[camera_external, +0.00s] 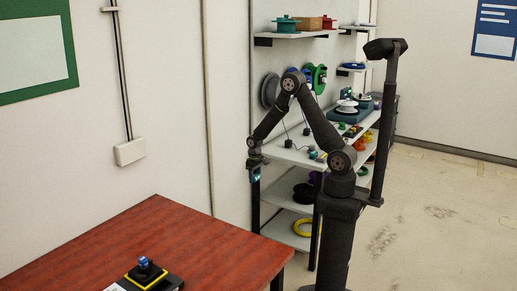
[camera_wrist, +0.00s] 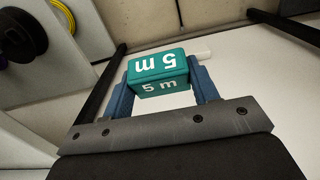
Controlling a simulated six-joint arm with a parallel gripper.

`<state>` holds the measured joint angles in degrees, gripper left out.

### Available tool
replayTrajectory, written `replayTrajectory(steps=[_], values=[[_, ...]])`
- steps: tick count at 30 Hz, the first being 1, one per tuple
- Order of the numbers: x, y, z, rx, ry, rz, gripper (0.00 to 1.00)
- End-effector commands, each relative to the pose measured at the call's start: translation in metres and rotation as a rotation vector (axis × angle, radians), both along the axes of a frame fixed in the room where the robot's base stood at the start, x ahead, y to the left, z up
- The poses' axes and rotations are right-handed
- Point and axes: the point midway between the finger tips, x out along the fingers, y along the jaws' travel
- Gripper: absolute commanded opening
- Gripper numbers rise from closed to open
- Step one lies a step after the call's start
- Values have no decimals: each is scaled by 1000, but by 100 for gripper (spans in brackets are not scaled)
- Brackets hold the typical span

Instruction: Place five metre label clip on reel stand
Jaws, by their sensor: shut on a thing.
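The five metre label clip (camera_wrist: 158,76) is a teal block marked "5 m" in white on two faces. My gripper (camera_wrist: 160,85) is shut on it, with a blue finger on each side in the wrist view. Reels in grey, blue and green (camera_external: 319,79) stand against the wall above the shelf unit. I cannot tell which part is the reel stand.
A shelf unit (camera_external: 290,152) carries cables, coloured small parts and a scale-like device (camera_external: 346,106). A yellow coil (camera_external: 303,228) lies on its bottom shelf. A red-brown table (camera_external: 190,240) with a button box (camera_external: 146,273) stands at front left. The floor at right is clear.

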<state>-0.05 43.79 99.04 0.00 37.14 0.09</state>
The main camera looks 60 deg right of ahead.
Motion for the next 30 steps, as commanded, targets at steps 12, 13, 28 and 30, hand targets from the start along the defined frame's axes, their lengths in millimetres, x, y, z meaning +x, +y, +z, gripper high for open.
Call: replayTrajectory(steps=[12, 13, 28, 30], values=[[2, -94, 21, -1, -2, -12, 29], [1, -106, 24, -1, -2, -13, 29], [-63, -297, 70, -1, -1, -15, 29], [-79, -321, 76, -2, -2, -15, 29]])
